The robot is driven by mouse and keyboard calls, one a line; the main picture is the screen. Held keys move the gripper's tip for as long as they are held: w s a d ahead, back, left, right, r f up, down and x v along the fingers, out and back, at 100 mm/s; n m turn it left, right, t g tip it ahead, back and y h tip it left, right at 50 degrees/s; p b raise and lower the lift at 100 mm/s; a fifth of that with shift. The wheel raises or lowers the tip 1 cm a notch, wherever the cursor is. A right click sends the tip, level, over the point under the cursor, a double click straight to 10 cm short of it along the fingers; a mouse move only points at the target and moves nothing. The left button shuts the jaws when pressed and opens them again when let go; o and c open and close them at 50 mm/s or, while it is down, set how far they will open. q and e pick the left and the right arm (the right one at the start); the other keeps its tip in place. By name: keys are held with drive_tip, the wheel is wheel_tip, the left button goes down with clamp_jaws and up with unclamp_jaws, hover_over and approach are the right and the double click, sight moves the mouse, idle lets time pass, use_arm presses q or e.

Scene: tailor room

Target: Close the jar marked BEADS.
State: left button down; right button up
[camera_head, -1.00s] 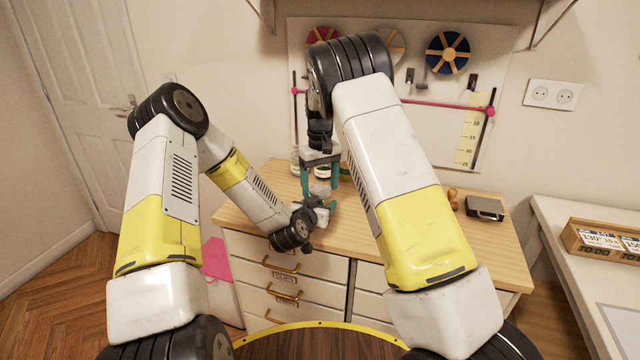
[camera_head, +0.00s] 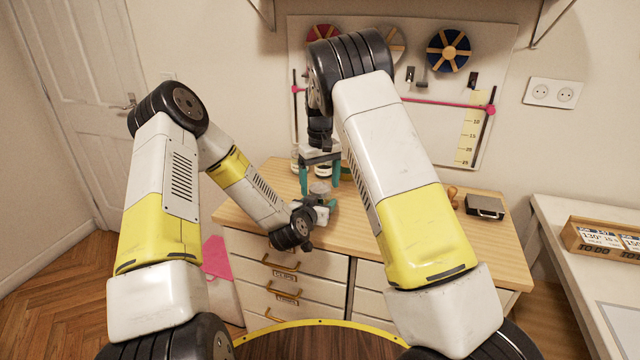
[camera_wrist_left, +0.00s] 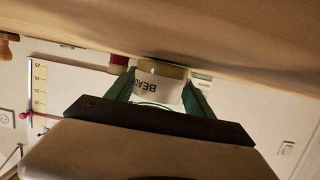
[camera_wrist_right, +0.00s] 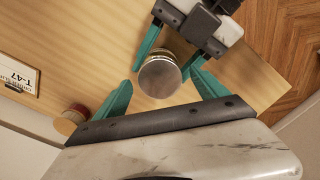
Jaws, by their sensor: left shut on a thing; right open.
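The jar marked BEADS (camera_wrist_left: 155,85) is between the green fingers of my left gripper (camera_wrist_left: 160,100), with part of its label showing. My left gripper (camera_head: 322,208) is shut on the jar near the table's front left. A round silver lid (camera_wrist_right: 160,77) covers the jar's top in the right wrist view; it shows small in the head view (camera_head: 319,187). I cannot tell how tightly it sits. My right gripper (camera_wrist_right: 160,72) is open just above the lid, fingers pointing down on either side and apart from it.
The wooden tabletop (camera_head: 400,220) is mostly clear to the right, with a dark case (camera_head: 485,207) and a wooden-handled object (camera_head: 452,196) there. A red item with a wooden top (camera_wrist_right: 70,120) and a framed T-47 card (camera_wrist_right: 18,72) lie beyond the jar.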

wheel_tip(320, 180, up, 12)
idle(0.4)
use_arm(q)
drive_tip(key=shift+c, duration=1.5)
unclamp_jaws()
drive_tip(key=v, duration=0.7)
drive_tip(key=shift+s+a+r, duration=0.1)
drive_tip(key=shift+s, duration=0.3)
drive_tip(key=shift+r, duration=0.1)
